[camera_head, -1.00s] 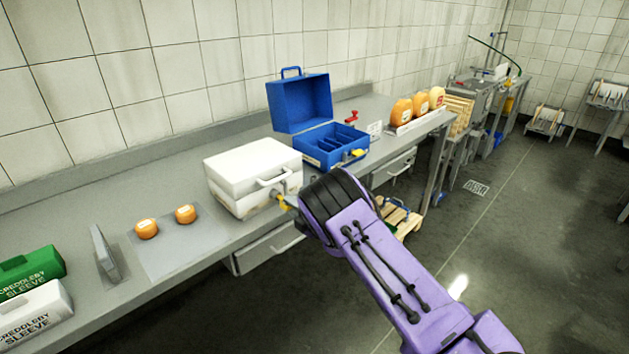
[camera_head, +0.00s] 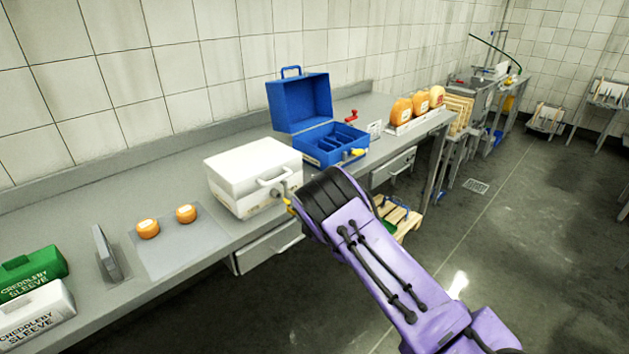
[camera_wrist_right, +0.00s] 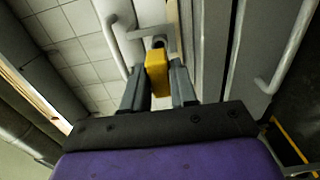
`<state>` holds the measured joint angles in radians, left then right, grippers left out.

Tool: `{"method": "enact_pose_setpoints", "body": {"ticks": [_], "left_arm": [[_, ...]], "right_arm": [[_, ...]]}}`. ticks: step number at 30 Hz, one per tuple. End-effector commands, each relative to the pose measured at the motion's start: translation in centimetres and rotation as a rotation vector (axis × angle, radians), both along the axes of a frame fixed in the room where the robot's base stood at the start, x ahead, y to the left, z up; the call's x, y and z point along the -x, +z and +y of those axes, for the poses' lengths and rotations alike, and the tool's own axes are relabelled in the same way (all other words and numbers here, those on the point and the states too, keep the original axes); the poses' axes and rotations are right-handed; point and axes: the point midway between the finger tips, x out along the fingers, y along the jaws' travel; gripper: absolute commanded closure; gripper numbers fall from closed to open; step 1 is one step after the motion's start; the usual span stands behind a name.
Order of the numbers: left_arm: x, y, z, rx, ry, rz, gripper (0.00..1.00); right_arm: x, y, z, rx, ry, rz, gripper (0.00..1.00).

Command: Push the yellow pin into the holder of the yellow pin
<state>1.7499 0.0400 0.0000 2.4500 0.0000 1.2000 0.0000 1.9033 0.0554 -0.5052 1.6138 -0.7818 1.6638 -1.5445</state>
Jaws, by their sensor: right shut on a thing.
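The yellow pin (camera_wrist_right: 156,72) is between the two grey fingers of my right gripper (camera_wrist_right: 159,82), which is shut on it. Beyond the pin's far end is a grey metal bracket with a round part (camera_wrist_right: 158,42), apparently the holder, on the front of the white case (camera_head: 238,172). Whether the pin's tip is inside it is hidden. In the head view the yellow pin shows only as a small bit (camera_head: 289,206) beside my wrist at the case's front right corner. The white case looks closed, its handle on the front. My left gripper is out of view.
An open blue case (camera_head: 318,148) stands right of the white case, with a yellow piece (camera_head: 357,152) at its front. Two small orange cheeses (camera_head: 148,228) lie on a grey mat at left. Green and white sleeve boxes (camera_head: 30,272) stand further left.

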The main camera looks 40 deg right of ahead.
Motion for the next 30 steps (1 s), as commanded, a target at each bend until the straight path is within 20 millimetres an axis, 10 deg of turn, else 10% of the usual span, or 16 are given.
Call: {"method": "enact_pose_setpoints", "body": {"ticks": [25,30], "left_arm": [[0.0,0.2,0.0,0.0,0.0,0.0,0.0],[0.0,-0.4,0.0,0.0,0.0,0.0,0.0]], "right_arm": [[3.0,0.1,-0.2,0.0,-0.002,-0.001,1.0],[3.2,1.4,2.4,-0.005,-0.05,-0.005,1.0]]}}
